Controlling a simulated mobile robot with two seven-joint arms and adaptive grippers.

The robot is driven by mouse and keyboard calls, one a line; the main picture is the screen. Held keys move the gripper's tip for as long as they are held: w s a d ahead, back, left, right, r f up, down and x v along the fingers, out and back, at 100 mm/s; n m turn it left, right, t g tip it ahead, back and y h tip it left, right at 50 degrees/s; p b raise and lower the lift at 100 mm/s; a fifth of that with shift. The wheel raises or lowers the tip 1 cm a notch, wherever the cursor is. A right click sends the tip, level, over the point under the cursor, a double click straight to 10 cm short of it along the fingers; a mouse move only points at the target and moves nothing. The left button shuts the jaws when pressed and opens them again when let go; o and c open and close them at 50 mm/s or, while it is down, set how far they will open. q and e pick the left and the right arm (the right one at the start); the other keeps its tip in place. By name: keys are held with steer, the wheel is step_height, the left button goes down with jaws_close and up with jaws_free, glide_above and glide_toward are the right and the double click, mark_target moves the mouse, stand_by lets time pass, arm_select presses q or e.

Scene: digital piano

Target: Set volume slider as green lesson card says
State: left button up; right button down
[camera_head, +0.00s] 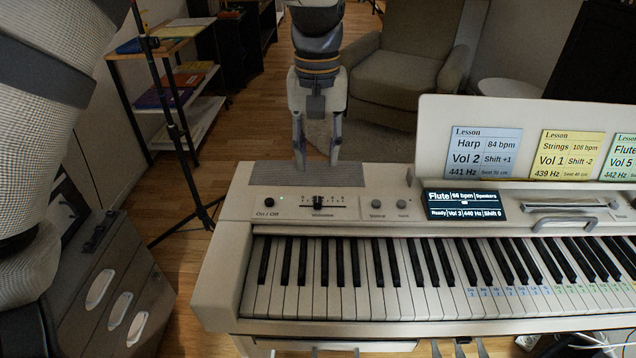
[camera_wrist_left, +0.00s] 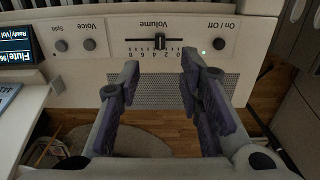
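The green lesson card (camera_head: 619,157) stands at the right end of the music rest, cut off by the head view's edge; it shows Flute and Vol 5. The volume slider (camera_head: 318,203) is on the piano's left panel, its dark knob (camera_wrist_left: 160,41) partway along the track. The display (camera_head: 464,204) reads Vol 3. My left gripper (camera_head: 317,163) is open and empty behind the slider, over the speaker grille. In the left wrist view its fingertips (camera_wrist_left: 160,64) are apart, one to each side of the knob and short of it. My right gripper is not in view.
A blue card (camera_head: 484,152) and a yellow card (camera_head: 567,155) stand beside the green one. The On/Off button (camera_head: 268,202) is left of the slider; Voice and Split knobs (camera_head: 389,204) are right of it. A black stand (camera_head: 176,130) is left of the piano.

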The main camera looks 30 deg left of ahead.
mark_target(317, 199)
arm_select(q)
step_height(317, 199, down, 10)
steer(key=shift+c, duration=0.3)
jaws_close()
